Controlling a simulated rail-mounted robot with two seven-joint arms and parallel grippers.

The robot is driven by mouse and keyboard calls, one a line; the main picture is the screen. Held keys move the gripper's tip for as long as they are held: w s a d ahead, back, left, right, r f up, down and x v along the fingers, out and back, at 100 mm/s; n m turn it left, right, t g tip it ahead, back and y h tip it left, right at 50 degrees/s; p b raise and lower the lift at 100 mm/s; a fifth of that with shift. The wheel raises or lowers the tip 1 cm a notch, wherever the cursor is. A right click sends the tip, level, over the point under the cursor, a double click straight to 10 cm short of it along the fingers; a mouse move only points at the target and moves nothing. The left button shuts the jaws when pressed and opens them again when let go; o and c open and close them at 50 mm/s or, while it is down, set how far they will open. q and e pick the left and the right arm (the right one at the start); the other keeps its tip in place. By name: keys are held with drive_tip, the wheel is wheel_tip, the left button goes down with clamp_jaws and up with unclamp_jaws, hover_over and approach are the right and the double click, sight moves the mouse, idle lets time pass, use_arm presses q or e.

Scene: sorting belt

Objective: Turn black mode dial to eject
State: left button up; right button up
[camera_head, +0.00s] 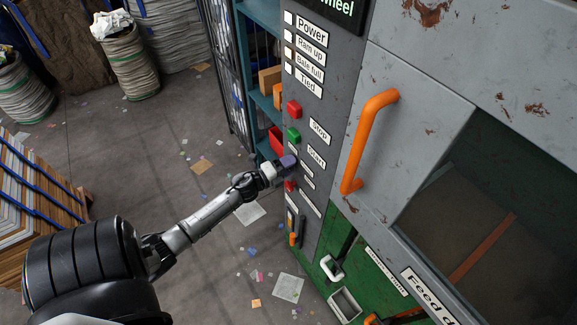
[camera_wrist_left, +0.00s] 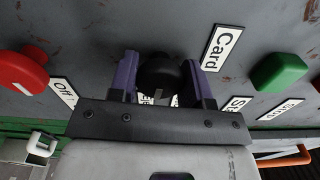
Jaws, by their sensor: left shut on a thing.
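The black mode dial (camera_wrist_left: 160,78) is on the grey control panel (camera_wrist_left: 120,30). In the left wrist view a label above right of it reads "Card", and another label just below it is mostly hidden. My left gripper (camera_wrist_left: 158,80) has its purple fingers on both sides of the dial, shut on it. In the head view my left gripper (camera_head: 284,163) reaches the panel (camera_head: 328,85) from the left, and the dial is hidden behind it. The dial's pointer direction is hard to make out. My right gripper is not in view.
Red (camera_head: 293,109) and green (camera_head: 294,135) buttons sit above the gripper; another red knob (camera_head: 290,186) is just below. An orange handle (camera_head: 367,140) stands out from the grey door to the right. Paper scraps litter the open floor at left.

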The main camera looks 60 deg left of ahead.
use_arm(q)
drive_tip(key=shift+m, duration=0.5)
drive_tip(key=o, duration=0.9)
drive_tip(key=shift+s, duration=0.15)
drive_tip(key=s, duration=1.3)
drive_tip(key=shift+s+d, duration=0.25)
drive_tip(key=shift+d, duration=0.1)
